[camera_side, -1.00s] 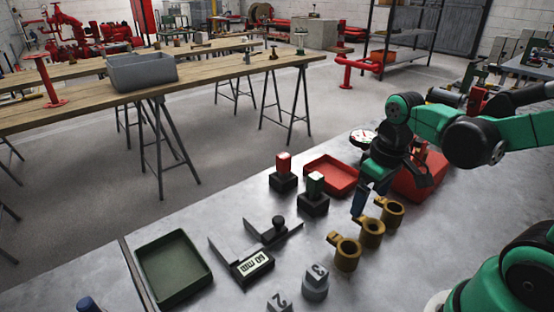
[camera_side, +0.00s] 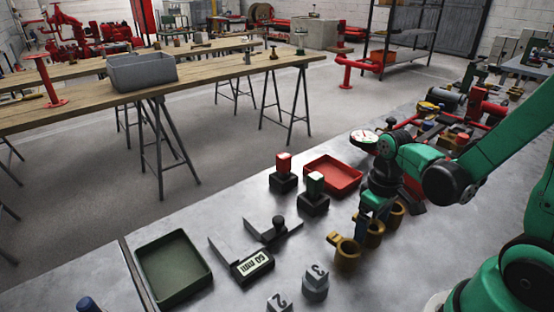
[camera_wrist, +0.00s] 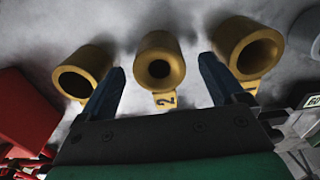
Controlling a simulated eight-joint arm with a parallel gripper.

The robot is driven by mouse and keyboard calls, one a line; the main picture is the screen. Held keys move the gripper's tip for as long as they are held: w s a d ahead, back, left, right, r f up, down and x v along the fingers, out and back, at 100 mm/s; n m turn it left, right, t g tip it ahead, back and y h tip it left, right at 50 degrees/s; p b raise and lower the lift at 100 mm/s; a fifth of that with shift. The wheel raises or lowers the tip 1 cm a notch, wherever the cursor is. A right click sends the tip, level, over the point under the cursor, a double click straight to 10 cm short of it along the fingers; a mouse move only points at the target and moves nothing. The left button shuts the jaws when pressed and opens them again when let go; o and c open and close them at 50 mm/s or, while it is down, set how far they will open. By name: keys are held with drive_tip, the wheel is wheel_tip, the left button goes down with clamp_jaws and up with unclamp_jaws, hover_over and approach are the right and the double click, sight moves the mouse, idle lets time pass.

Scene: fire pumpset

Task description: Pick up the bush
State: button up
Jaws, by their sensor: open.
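Three brass bushes stand in a row on the grey metal bench: a near one (camera_side: 346,254), a middle one (camera_side: 375,236) and a far one (camera_side: 397,212). In the wrist view the middle bush (camera_wrist: 161,62) carries a tab marked 2. The right bush (camera_wrist: 246,47) has a tab marked 1, and the left bush (camera_wrist: 82,73) has its tab mostly hidden. My gripper (camera_side: 364,213) is low over the row. In the wrist view my gripper (camera_wrist: 162,70) is open, its blue fingers pointing to either side of the middle bush. Contact cannot be told.

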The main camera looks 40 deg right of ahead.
clamp_jaws()
idle(0.3)
